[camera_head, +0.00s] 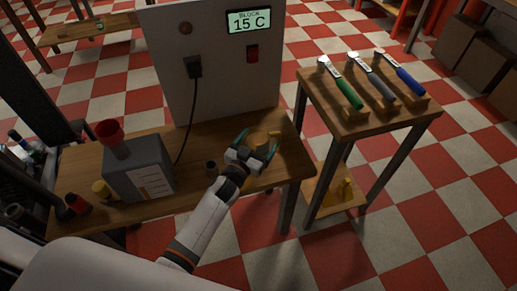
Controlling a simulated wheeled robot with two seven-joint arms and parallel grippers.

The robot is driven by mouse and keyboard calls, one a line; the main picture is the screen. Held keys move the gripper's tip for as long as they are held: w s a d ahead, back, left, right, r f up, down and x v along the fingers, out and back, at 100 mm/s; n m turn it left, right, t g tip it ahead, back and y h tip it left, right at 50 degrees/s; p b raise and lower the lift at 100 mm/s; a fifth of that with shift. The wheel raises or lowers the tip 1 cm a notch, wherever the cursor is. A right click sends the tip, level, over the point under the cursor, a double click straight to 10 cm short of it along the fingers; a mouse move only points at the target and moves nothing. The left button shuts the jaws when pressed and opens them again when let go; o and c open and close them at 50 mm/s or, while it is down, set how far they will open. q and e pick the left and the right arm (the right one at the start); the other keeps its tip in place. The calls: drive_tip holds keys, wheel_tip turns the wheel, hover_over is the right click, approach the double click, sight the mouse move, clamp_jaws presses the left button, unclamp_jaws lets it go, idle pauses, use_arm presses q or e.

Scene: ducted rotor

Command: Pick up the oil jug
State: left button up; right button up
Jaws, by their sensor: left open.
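My left gripper (257,143) is open over the right end of the wooden bench. A grey box (140,171) with a white label and a red funnel (109,131) on top stands on the left part of the bench. My right gripper is not in view.
A grey panel (215,85) reading 15 C stands at the back of the bench (197,190), with a black cable. Small red and yellow items sit at left.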

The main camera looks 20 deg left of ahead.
use_arm(q)
drive_tip(key=shift+c, duration=0.3)
drive_tip(key=c, duration=1.2)
drive_tip(key=shift+r, duration=0.15)
drive_tip(key=shift+c, duration=0.7)
